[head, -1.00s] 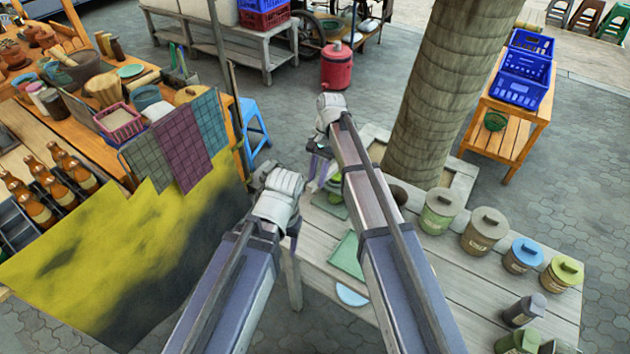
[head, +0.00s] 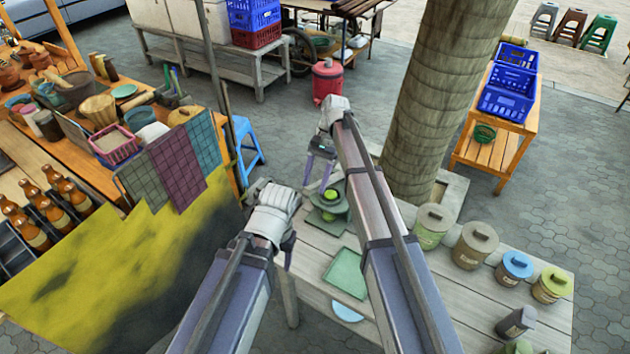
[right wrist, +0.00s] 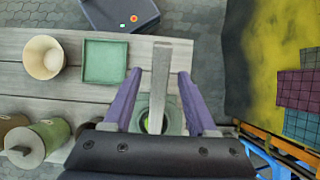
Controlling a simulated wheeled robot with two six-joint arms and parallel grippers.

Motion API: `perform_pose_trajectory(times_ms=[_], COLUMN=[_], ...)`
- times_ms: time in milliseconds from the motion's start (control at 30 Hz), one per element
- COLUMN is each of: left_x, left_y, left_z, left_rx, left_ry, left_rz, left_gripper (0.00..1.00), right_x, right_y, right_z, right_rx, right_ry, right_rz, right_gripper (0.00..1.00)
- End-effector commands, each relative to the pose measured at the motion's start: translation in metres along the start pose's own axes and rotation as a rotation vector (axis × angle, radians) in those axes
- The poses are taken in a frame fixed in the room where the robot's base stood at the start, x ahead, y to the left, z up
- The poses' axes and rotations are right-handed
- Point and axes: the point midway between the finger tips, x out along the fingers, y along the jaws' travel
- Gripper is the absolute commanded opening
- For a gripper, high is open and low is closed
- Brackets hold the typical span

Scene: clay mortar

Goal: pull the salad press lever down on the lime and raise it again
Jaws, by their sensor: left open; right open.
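The salad press (head: 330,207) is a green-grey device on the grey wooden table, partly hidden by my right arm. A bright green lime (head: 331,194) shows at it, and part of the lime also shows in the right wrist view (right wrist: 147,123). The press lever (right wrist: 161,85) is a pale grey bar. My right gripper (head: 318,172) is above the press; in the right wrist view its purple fingers (right wrist: 160,76) are open, one on each side of the lever, with gaps visible. My left gripper (head: 288,252) is open and empty, left of the table.
A green square tray (head: 346,273) lies in front of the press on the table (head: 440,305). A cream bowl (right wrist: 44,57) stands beside the tray. Several lidded canisters (head: 475,245) line the table's right part. A thick trunk-like post (head: 430,100) rises behind.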

Motion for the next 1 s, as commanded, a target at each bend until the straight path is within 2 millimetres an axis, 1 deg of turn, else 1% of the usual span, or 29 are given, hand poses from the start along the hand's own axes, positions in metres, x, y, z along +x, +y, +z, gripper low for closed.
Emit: perform_pose_trajectory(times_ms=[233, 367, 567, 800, 900, 1000], left_x=[-0.002, -0.009, -0.03, -0.06, -0.067, -0.07], left_y=[0.0, -0.001, -0.003, -0.005, -0.006, -0.006], left_z=[0.0, 0.001, 0.002, 0.004, 0.004, 0.004], left_rx=[0.0, -0.001, -0.005, -0.012, -0.014, -0.015], left_ry=[0.0, 0.0, 0.0, 0.0, 0.0, 0.0], left_rz=[0.0, 0.0, 0.001, 0.002, 0.003, 0.003], left_gripper=[0.57, 0.57, 0.57, 0.57, 0.57, 0.57], right_x=[-0.002, -0.009, -0.033, -0.068, -0.076, -0.079], right_y=[0.0, 0.0, -0.001, -0.001, -0.001, 0.0], right_z=[0.001, 0.001, 0.002, 0.002, 0.002, 0.001], right_rx=[0.0, 0.0, 0.001, 0.0, 0.0, 0.0], right_ry=[0.0, 0.0, 0.0, 0.0, 0.0, 0.0], right_rz=[0.0, 0.0, 0.0, 0.0, 0.0, 0.001], right_gripper=[0.57, 0.57, 0.57, 0.57, 0.57, 0.57])
